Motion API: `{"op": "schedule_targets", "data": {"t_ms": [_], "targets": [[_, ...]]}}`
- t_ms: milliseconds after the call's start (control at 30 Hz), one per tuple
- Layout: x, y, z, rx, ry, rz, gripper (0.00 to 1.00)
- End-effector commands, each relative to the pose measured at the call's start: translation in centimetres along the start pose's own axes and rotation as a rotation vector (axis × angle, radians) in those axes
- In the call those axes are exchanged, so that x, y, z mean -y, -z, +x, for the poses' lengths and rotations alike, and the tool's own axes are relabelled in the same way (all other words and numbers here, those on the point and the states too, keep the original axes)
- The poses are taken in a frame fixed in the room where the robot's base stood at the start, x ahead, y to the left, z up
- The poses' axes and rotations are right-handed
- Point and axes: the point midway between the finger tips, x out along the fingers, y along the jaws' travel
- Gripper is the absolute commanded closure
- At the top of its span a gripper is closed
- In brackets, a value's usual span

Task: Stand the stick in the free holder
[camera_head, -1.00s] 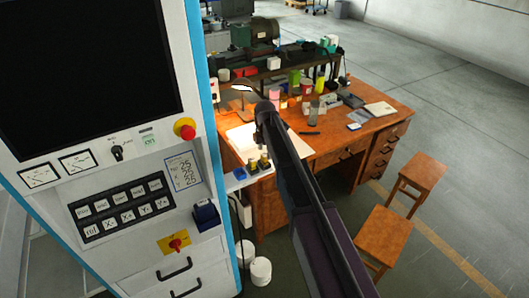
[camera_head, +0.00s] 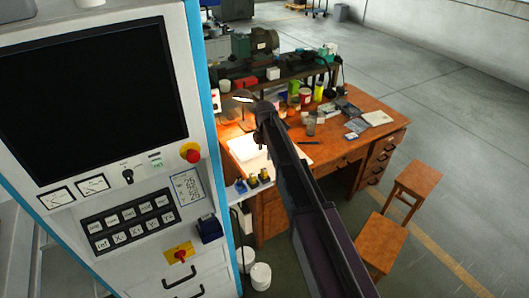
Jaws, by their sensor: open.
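Small holders stand in a row at the front left edge of the wooden desk (camera_head: 345,152), beside the machine. The blue holder (camera_head: 240,187) at the left of the row shows nothing upright in it. The other holders (camera_head: 253,181) have dark and yellowish parts; whether they hold anything is too small to tell. I cannot make out the stick for certain; a thin dark item (camera_head: 308,142) lies on the desk right of my arm. My dark arm crosses the middle of the view, its far end above the desk's left part. My gripper does not show.
A tall machine panel (camera_head: 100,195) with a screen fills the left side. Jars, a green bottle (camera_head: 319,88) and other items crowd the back of the desk. A white sheet (camera_head: 246,149) lies at its left. Two stools (camera_head: 414,182) stand at right, with open floor beyond.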

Motion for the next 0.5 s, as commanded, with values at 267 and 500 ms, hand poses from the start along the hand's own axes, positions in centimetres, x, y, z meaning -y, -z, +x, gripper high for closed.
{"op": "schedule_targets", "data": {"t_ms": [267, 500], "targets": [[0.0, 0.1, -2.7, 0.0, 0.0, -0.001, 0.21], [0.0, 0.1, -3.9, 0.0, 0.0, -0.001, 0.21]]}}
